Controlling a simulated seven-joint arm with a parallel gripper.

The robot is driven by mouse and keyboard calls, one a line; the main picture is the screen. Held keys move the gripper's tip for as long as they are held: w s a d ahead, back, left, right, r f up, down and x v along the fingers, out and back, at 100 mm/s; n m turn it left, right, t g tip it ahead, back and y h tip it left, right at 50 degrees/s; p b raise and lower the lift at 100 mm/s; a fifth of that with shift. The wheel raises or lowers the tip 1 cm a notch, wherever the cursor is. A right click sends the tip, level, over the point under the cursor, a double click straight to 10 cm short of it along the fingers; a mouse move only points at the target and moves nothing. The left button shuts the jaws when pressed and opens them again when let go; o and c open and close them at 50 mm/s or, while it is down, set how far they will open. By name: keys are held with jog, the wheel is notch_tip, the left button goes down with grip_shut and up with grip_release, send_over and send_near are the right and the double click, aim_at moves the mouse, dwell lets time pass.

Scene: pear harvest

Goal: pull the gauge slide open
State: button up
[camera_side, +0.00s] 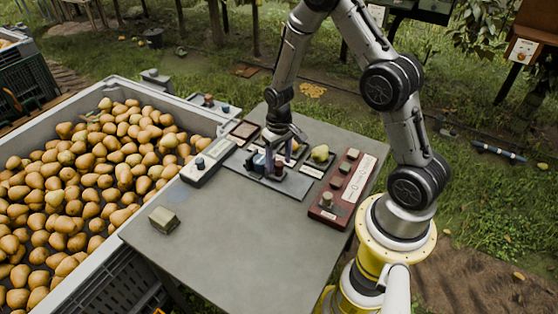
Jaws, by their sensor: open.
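My gripper (279,158) points down over a flat grey plate (258,179) near the back middle of the table. Its fingers are apart, around or just beside small dark parts on that plate. A blue piece (258,163) stands at the left of the fingers. The gauge slide cannot be picked out with certainty; it seems to be part of this plate assembly, and the fingers and wrist hide much of it. I cannot tell whether the fingers touch anything.
A green pear (320,153) rests right of my gripper. A dark red control box (331,201) with knobs stands at the right, a grey box with display (207,163) at the left. A small block (163,220) lies front left. A pear bin (91,278) adjoins the table (240,245), whose front is clear.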

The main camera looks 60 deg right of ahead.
jog(key=shift+f, duration=0.2)
grip_shut()
dwell(0.3)
dwell(1.1)
